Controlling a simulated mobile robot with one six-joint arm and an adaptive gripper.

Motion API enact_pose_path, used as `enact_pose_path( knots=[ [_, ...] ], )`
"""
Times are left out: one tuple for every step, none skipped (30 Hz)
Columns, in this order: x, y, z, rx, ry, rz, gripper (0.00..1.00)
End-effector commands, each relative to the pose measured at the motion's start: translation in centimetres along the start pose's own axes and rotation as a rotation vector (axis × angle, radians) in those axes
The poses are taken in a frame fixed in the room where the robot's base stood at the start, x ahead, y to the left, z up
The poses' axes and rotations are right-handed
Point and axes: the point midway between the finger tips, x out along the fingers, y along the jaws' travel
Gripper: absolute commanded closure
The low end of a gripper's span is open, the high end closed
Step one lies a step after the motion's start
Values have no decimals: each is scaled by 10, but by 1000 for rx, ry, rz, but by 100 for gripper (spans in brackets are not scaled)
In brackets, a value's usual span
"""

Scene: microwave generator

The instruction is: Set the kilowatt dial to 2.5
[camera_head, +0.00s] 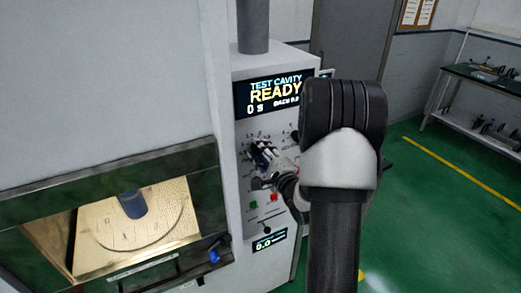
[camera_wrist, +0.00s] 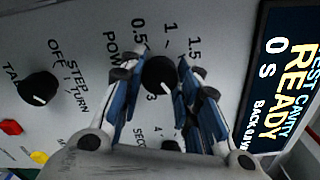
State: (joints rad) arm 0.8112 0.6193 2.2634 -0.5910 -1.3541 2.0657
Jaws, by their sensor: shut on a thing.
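The power dial is a black round knob (camera_wrist: 159,74) with a white mark, on the grey control panel. In the wrist view, printed labels 0.5, 1 and 1.5 stand above it, and a 3 just below. The white mark shows on the knob's lower part; the exact setting is hard to read. My gripper (camera_wrist: 161,66) has its blue-padded fingers on either side of this knob and is shut on it.
Another black knob (camera_wrist: 38,88), marked STEP, OFF and TURN, sits to the left in the wrist view. The display (camera_head: 272,92) reads READY and 0 s. A green button (camera_head: 253,205) and a red button (camera_head: 273,197) lie below my gripper. The oven door (camera_head: 205,155) is at left.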

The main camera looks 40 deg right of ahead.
Motion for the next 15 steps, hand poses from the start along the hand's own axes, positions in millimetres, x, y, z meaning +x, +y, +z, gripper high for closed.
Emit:
enact_pose_path(
  knots=[
    [0,-1,0,24,0,-1,94],
    [0,-1,0,36,0,-1,94],
    [0,-1,0,53,0,-1,94],
    [0,-1,0,63,0,-1,94],
    [0,-1,0,72,0,-1,94],
    [0,0,0,84,0,0,94],
    [0,0,0,91,0,-1,94],
    [0,0,0,97,0,-1,94],
    [0,0,0,104,0,-1,94],
    [0,0,0,109,0,-1,94],
    [0,0,0,112,0,-1,94],
    [0,0,0,116,0,-1,94],
    [0,0,0,118,0,-1,94],
    [0,0,0,119,0,-1,94],
    [0,0,0,120,0,-1,94]
  ],
)
